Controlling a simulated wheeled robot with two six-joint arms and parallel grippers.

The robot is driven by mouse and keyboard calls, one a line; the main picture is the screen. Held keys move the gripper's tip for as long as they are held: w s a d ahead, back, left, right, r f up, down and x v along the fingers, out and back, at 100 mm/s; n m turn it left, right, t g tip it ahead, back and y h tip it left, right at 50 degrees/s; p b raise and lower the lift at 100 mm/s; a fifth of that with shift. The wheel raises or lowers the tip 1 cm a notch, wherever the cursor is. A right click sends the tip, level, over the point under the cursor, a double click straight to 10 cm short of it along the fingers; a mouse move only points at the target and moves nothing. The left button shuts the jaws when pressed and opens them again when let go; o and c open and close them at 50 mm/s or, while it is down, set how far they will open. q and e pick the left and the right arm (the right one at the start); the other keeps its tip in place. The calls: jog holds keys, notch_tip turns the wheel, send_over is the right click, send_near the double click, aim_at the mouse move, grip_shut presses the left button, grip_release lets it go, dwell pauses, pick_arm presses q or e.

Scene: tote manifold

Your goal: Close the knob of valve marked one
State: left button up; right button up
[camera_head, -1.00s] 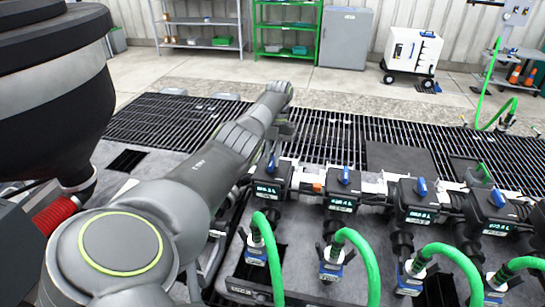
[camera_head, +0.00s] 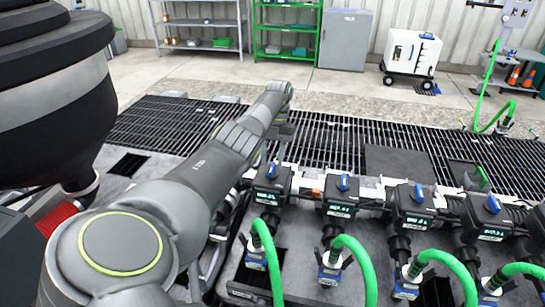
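A row of black valve boxes with blue knobs runs along the manifold at the right. The leftmost valve box (camera_head: 271,190) has a blue knob (camera_head: 272,169) on top. Further right are a second blue knob (camera_head: 343,183), a third (camera_head: 418,193) and a fourth (camera_head: 492,204). The small displays on the boxes are too blurred to read, so I cannot tell which is marked one. My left arm reaches forward, and my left gripper (camera_head: 283,133) is just behind the leftmost valve, apart from its knob in the picture. Its fingers are mostly hidden by the wrist. My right gripper is not in view.
Green hoses (camera_head: 352,253) arch up from couplings in front of the valves. A floor grating (camera_head: 330,140) lies behind the manifold. A white wheeled box (camera_head: 412,52), a grey cabinet (camera_head: 346,38) and green shelves (camera_head: 287,30) stand far back, with clear floor before them.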

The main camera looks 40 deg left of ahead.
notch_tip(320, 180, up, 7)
jog(key=p, duration=0.6)
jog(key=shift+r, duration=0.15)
